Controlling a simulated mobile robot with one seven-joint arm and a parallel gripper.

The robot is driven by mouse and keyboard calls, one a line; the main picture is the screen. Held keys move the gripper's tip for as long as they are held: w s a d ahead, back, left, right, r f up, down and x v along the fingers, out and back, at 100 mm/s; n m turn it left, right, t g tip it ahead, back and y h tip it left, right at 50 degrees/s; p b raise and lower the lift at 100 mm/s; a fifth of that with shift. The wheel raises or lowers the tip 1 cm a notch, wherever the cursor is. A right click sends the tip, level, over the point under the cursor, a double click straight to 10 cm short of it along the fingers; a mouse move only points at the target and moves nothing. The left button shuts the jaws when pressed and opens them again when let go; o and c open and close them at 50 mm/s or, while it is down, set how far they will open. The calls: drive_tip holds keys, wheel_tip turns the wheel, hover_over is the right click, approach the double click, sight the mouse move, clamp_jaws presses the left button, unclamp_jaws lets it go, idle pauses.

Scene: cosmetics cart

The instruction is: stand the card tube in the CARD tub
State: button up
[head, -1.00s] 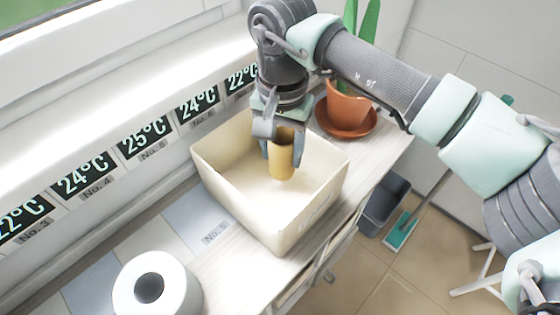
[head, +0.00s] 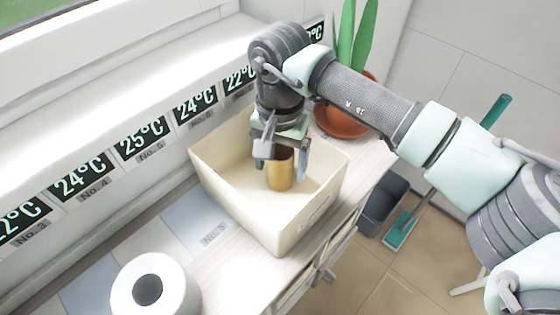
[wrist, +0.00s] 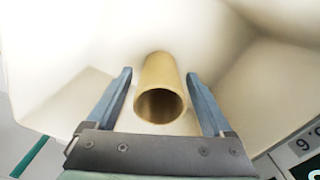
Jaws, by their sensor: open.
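The card tube (head: 279,172) is a short brown-gold cylinder standing upright inside the cream tub (head: 228,195). I cannot read a CARD label on the tub from here. My gripper (head: 281,165) is down inside the tub, over the tube. In the wrist view, the open fingers (wrist: 162,98) stand on either side of the tube (wrist: 161,88), with a gap on both sides. The tube's hollow end faces the wrist camera. The tube's foot appears to rest on the tub floor.
A white roll (head: 155,287) stands at the front left of the counter. A potted plant (head: 343,118) is behind the tub at the right. A grey bin (head: 384,208) and a teal mop (head: 400,230) are on the floor. Temperature displays (head: 141,138) line the wall ledge.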

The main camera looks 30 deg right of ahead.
wheel_tip(320, 180, up, 12)
drive_tip(key=shift+r, duration=0.2)
idle(0.4)
idle(0.4)
